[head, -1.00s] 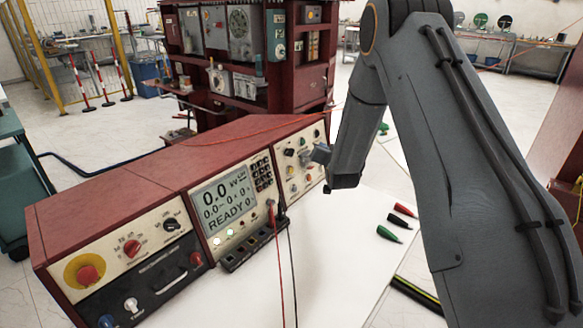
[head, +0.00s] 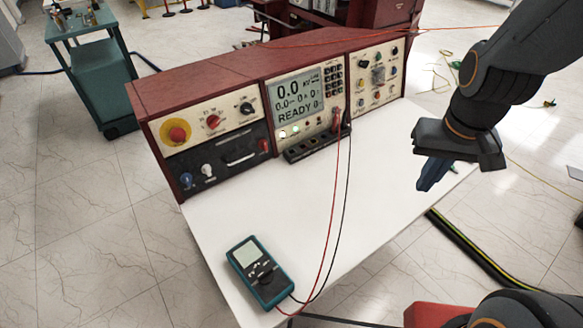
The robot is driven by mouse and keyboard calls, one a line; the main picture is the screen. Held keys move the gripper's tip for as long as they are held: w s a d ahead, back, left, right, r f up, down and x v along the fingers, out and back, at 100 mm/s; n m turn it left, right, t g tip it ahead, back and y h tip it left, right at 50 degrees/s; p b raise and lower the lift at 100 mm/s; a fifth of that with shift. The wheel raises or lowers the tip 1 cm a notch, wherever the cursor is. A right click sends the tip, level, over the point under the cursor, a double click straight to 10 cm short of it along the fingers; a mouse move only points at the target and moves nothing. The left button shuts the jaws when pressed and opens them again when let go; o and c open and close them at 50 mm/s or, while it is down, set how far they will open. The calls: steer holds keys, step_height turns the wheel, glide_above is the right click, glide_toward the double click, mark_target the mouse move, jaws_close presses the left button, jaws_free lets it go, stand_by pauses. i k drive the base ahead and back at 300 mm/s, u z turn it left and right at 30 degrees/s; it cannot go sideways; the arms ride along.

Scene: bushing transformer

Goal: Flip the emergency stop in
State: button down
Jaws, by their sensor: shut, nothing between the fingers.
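The emergency stop (head: 178,134) is a red mushroom button on a yellow round plate. It sits at the left end of the red control console's (head: 205,88) front panel, uncovered and in full view. My gripper (head: 432,178) hangs at the right, above the right part of the white table top. Its fingers are together and hold nothing. It is well to the right of the emergency stop and apart from the console.
A teal multimeter (head: 258,272) lies at the table's front, with red and black leads (head: 331,215) running to the console. The middle of the white table (head: 225,220) is clear. A teal cart (head: 95,75) stands behind left. A yellow-striped black cable (head: 485,262) lies on the floor.

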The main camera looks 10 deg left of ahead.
mark_target(177, 135)
steer(key=k, duration=0.2)
steer(key=z, duration=2.05)
steer(key=k, duration=1.55)
steer(key=u, duration=2)
steer(key=i, duration=0.5)
steer(key=u, duration=0.05)
